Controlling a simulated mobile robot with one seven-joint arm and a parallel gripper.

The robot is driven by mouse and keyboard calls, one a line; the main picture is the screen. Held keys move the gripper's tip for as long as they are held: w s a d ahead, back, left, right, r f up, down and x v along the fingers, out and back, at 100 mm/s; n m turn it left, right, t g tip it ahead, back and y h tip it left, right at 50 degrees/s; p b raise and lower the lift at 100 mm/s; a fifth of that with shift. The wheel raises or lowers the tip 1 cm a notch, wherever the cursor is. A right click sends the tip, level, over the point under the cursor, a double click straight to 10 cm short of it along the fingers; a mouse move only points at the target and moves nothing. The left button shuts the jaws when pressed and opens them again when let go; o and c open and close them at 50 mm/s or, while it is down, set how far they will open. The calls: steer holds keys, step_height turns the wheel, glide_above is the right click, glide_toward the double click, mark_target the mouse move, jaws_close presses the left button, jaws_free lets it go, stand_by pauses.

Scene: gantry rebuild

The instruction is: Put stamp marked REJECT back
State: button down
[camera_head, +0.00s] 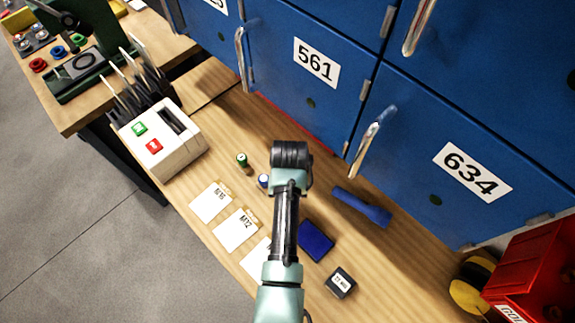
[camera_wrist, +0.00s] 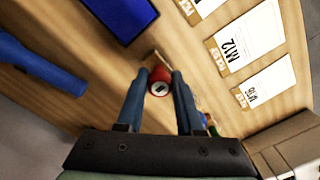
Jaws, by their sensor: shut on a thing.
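A stamp with a red top and a small pale mark (camera_wrist: 160,80) is between the two fingers of my gripper (camera_wrist: 158,84) in the wrist view. The gripper is shut on it, above the wooden bench (camera_wrist: 95,75). I cannot read REJECT on it. In the head view my arm hides the fingers and this stamp. A green-topped stamp-like piece (camera_head: 242,159) and a blue-topped one (camera_head: 263,181) stand on the bench left of my arm. A dark blue pad (camera_head: 316,240) lies right of my arm; it also shows in the wrist view (camera_wrist: 122,14).
Several white cards (camera_head: 236,230) lie along the bench's front edge. A white box with green and red buttons (camera_head: 160,140) stands at left. A blue tool (camera_head: 362,207) and a small black box (camera_head: 340,282) lie at right. Blue lockers with handles (camera_head: 370,140) border the back.

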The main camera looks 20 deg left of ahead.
steer(key=shift+w+f, duration=0.1)
steer(key=shift+f, duration=0.1)
steer(key=c, duration=0.5)
jaws_free()
steer(key=shift+c, duration=0.2)
step_height(320, 180, up, 12)
steer(key=shift+r+b, duration=0.2)
steer(key=shift+b, duration=0.1)
